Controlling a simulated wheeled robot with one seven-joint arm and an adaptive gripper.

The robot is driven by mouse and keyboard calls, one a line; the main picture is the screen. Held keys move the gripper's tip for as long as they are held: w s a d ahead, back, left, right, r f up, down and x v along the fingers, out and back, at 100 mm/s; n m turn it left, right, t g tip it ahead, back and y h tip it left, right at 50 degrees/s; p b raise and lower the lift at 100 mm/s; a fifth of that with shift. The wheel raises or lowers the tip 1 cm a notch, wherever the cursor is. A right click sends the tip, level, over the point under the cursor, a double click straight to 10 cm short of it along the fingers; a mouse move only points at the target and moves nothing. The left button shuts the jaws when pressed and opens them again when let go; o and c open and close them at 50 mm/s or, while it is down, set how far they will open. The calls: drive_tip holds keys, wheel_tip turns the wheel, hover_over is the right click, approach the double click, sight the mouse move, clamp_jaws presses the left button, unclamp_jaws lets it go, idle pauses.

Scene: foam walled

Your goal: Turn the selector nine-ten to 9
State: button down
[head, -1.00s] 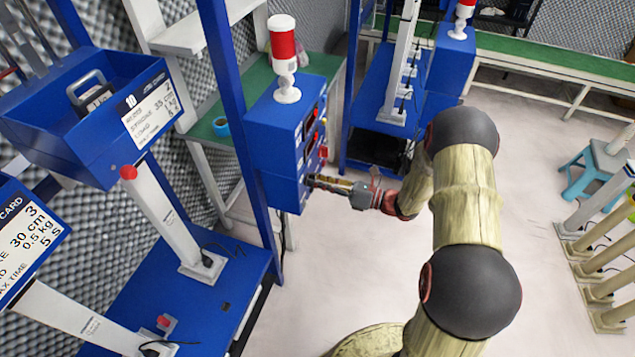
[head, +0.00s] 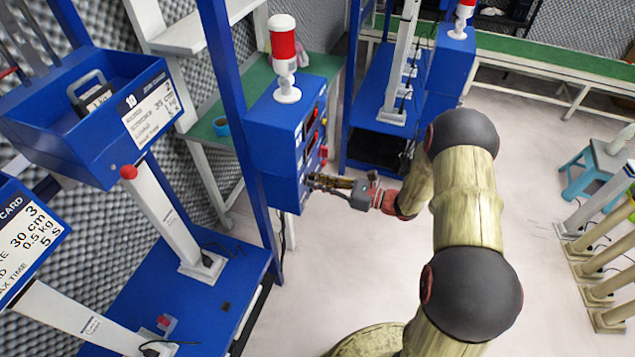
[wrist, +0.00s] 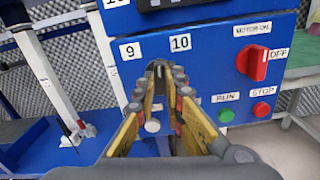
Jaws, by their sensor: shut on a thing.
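The selector nine-ten (wrist: 158,67) is a small dark knob on the blue control box (head: 280,150), below the labels 9 (wrist: 130,51) and 10 (wrist: 180,43). In the wrist view my gripper (wrist: 160,82) has its fingertips closed around the knob. The fingers hide most of it, and I cannot tell for sure which label it points at. In the head view my gripper (head: 312,182) reaches the lower front face of the box from the right, and the selector is hidden there.
A red MOTOR-ON/OFF selector (wrist: 258,61) sits right of my gripper on the same panel. Below it are a green RUN button (wrist: 226,115) and a red STOP button (wrist: 261,109). A red-topped beacon (head: 284,60) stands on the box.

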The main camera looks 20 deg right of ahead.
drive_tip(key=shift+n+b, duration=0.9)
drive_tip(key=shift+n, duration=2.7)
drive_tip(key=c, duration=1.9)
unclamp_jaws()
drive_tip(key=shift+d, duration=0.1)
drive_tip(key=v, duration=1.2)
